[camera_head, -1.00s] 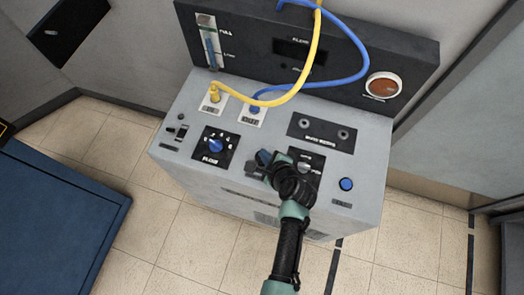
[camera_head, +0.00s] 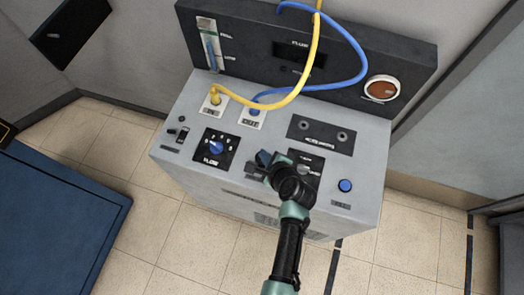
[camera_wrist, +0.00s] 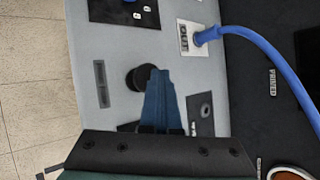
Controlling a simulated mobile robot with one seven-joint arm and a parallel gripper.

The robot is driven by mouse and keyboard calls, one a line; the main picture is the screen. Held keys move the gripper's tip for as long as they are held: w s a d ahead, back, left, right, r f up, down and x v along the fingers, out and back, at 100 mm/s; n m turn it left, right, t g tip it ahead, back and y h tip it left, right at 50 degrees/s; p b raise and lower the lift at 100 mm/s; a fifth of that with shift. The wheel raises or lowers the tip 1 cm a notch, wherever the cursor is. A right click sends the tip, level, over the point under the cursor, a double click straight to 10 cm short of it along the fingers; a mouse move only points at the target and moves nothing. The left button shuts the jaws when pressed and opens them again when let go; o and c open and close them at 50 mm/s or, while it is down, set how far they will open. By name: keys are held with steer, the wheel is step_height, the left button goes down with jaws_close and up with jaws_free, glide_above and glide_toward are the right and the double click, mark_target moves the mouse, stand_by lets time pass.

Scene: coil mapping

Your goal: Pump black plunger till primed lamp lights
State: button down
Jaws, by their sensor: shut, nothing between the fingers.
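My gripper (camera_head: 264,158) is shut and empty over the front of the grey console. In the wrist view its blue fingers (camera_wrist: 160,95) lie over the right part of a round black plunger knob (camera_wrist: 136,77). I cannot tell whether the tips touch the knob. In the head view my gripper and wrist hide the plunger. A label reading PRIMED (camera_wrist: 272,82) sits on the dark upright panel, below a dark window (camera_head: 299,55) that shows no clear light. A round brownish-orange disc (camera_head: 382,88) with a pale rim is at the panel's right; it does not look brightly lit.
A yellow hose (camera_head: 270,101) and a blue hose (camera_head: 325,82) arch over the console top. A blue FLOW knob (camera_head: 215,146) lies left of my gripper, and a blue button (camera_head: 345,185) lies to its right. A blue surface (camera_head: 55,220) stands at left.

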steer(key=shift+r+p, duration=1.1)
steer(key=shift+r, duration=0.15)
step_height(320, 180, up, 5)
steer(key=p, duration=0.5)
stand_by(0.3)
